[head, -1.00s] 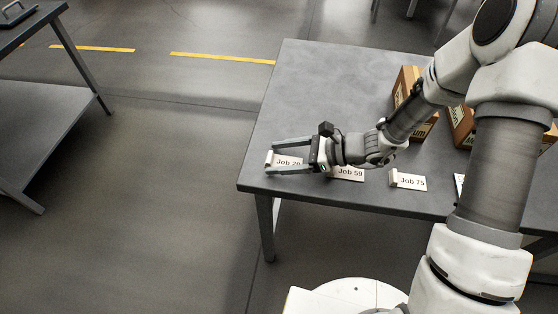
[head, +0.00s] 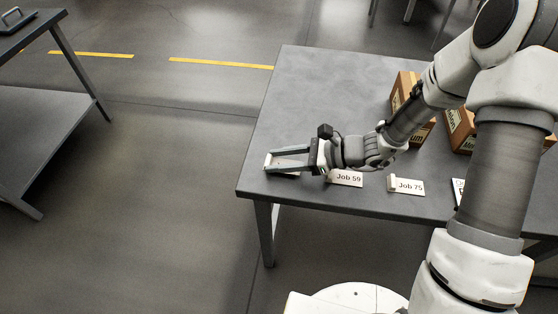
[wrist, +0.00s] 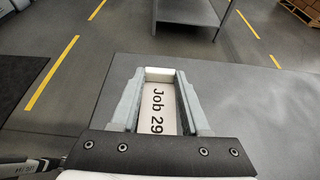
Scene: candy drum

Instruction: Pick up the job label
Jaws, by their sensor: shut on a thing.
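The white job label reading "Job 29" (wrist: 158,112) lies between the two fingers of my gripper (wrist: 160,76) in the wrist view, with its raised light block at the fingertips. My gripper (head: 268,163) is shut on this label at the table's left front corner in the head view. There the fingers hide most of the label, and its text cannot be read. I cannot tell whether the label is still touching the table.
Labels "Job 59" (head: 347,179) and "Job 75" (head: 407,186) lie along the front of the grey table (head: 310,85), with another partly hidden label further right. Cardboard boxes (head: 404,88) stand behind them. The table's left rear is clear. Another table (head: 40,105) stands at left.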

